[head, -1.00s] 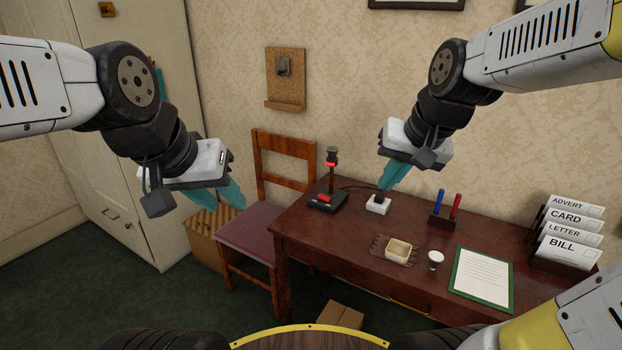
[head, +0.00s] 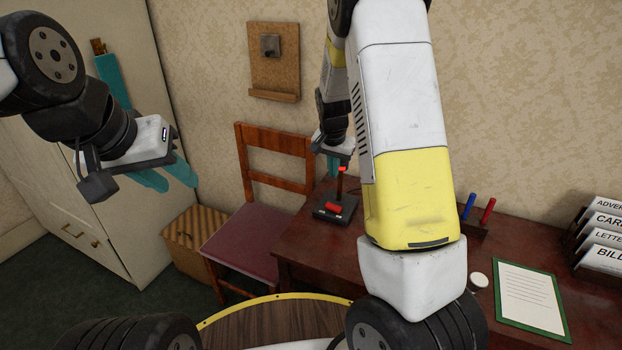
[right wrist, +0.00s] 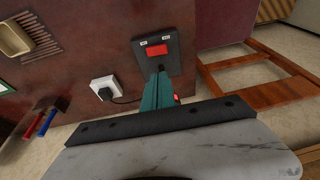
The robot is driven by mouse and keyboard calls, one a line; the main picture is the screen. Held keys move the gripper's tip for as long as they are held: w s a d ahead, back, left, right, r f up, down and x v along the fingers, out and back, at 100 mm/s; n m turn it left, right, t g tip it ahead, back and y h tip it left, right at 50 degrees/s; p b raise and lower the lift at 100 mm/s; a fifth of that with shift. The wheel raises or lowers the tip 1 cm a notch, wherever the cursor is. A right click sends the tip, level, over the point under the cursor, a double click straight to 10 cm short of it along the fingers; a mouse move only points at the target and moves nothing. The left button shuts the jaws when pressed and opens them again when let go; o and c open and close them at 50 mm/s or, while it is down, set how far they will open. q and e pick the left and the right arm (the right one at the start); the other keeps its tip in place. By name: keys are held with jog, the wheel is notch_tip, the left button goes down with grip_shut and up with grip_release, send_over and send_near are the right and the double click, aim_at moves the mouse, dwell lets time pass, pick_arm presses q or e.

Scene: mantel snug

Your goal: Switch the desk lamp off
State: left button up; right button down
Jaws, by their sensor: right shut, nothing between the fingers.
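The desk lamp has a dark base (head: 335,209) with a red rocker switch (head: 333,209); a thin post rises from it to a bright red part (head: 342,169). My right gripper (head: 334,167) is shut and empty, above the base beside the post, and hides the lamp's top. In the right wrist view, the teal fingers (right wrist: 159,82) point towards the base (right wrist: 175,63), their tips just short of the red switch (right wrist: 157,50). The small marks by the switch are too small to read. My left gripper (head: 174,180) is open and empty, left of the chair.
A white socket block (right wrist: 104,89) with a plug and cord is beside the lamp. A wooden chair (head: 277,181) stands left of the desk (head: 300,247). Pens (head: 487,210), a paper sheet (head: 530,297) and a letter rack (head: 600,240) are at right. My right arm covers the desk's middle.

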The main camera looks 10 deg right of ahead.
aim_at(330, 204)
jog(key=shift+w+a+f, duration=0.1)
jog(key=shift+w+f, duration=0.1)
jog(key=shift+w, duration=0.2)
jog(key=x, duration=1.3)
jog(key=shift+s+a+f, duration=0.2)
jog(key=shift+s+a, duration=0.05)
jog(key=shift+s, duration=0.15)
jog(key=shift+f, duration=0.4)
jog(key=shift+a, duration=0.1)
